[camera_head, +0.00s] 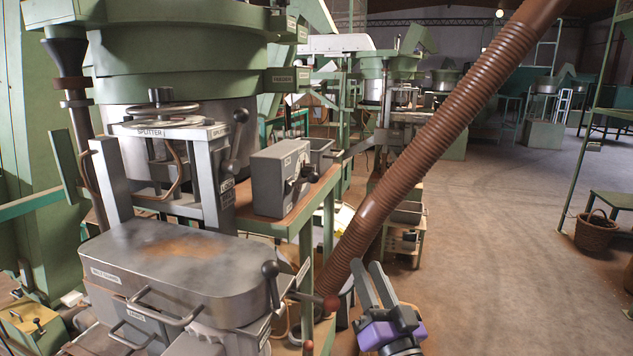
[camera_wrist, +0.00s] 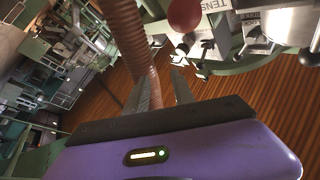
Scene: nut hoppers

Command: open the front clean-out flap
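A grey metal machine housing (camera_head: 175,265) fills the lower left of the head view. Its front carries a small labelled panel (camera_head: 137,314) with bar handles, an upper one (camera_head: 165,309) and a lower one (camera_head: 130,335). I cannot tell for sure which part is the clean-out flap; the lower front is cut off by the picture edge. My gripper (camera_head: 370,268), with a purple body, is right of the housing and apart from it. Its two fingers are apart with nothing between them, as the wrist view (camera_wrist: 164,78) also shows.
A dark-knobbed lever (camera_head: 270,270) stands on the housing's right. A ribbed brown hose (camera_head: 430,135) slants behind my gripper. Open floor (camera_head: 500,250) lies right.

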